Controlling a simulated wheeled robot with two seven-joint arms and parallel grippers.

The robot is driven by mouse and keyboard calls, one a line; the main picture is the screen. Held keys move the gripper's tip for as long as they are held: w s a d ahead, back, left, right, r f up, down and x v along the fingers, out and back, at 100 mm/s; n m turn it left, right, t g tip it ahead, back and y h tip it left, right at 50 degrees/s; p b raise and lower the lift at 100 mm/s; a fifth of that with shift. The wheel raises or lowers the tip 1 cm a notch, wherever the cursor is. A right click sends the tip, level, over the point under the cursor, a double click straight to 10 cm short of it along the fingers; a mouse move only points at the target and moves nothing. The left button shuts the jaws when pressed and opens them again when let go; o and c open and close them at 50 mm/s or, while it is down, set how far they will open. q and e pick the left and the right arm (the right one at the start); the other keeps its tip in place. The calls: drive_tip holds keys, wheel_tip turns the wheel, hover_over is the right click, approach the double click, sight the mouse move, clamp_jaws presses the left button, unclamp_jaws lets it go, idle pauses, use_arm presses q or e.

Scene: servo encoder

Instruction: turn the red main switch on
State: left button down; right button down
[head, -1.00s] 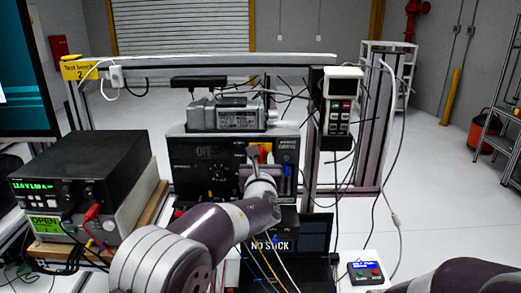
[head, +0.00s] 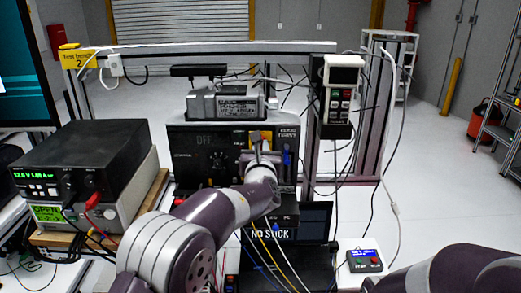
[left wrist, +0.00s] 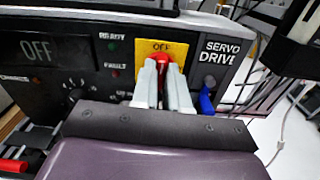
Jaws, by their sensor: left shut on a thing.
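The servo drive (head: 215,160) is a black box on the bench with a display reading OFF. In the left wrist view its red main switch (left wrist: 162,59) sits on a yellow plate (left wrist: 146,48) marked OFF. My left gripper (left wrist: 161,74) is shut on the switch, its pale fingers on either side, hiding its lower part. In the head view the left gripper (head: 262,143) is at the drive's right side and covers the switch. My right arm enters at the lower right; its gripper is out of view.
A power supply (head: 85,160) with leads stands to the left. A motor unit (head: 228,105) sits above the drive. A pendant (head: 340,95) hangs on the post to the right.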

use_arm(q)
drive_tip(key=m+b, duration=0.1)
drive_tip(key=m, duration=0.2)
drive_tip(key=shift+f+b, duration=0.15)
drive_tip(key=shift+b, duration=0.15)
drive_tip(key=shift+d+m, duration=0.1)
drive_tip(key=shift+m, duration=0.9)
drive_tip(key=m, duration=0.2)
drive_tip(key=shift+m, duration=0.4)
drive_tip(key=shift+f+m+p, duration=0.1)
drive_tip(key=shift+m+p, duration=0.55)
drive_tip(key=shift+m, duration=4.05)
drive_tip(key=shift+d, duration=0.1)
drive_tip(key=c, duration=1.1)
unclamp_jaws()
drive_tip(key=shift+c, duration=0.2)
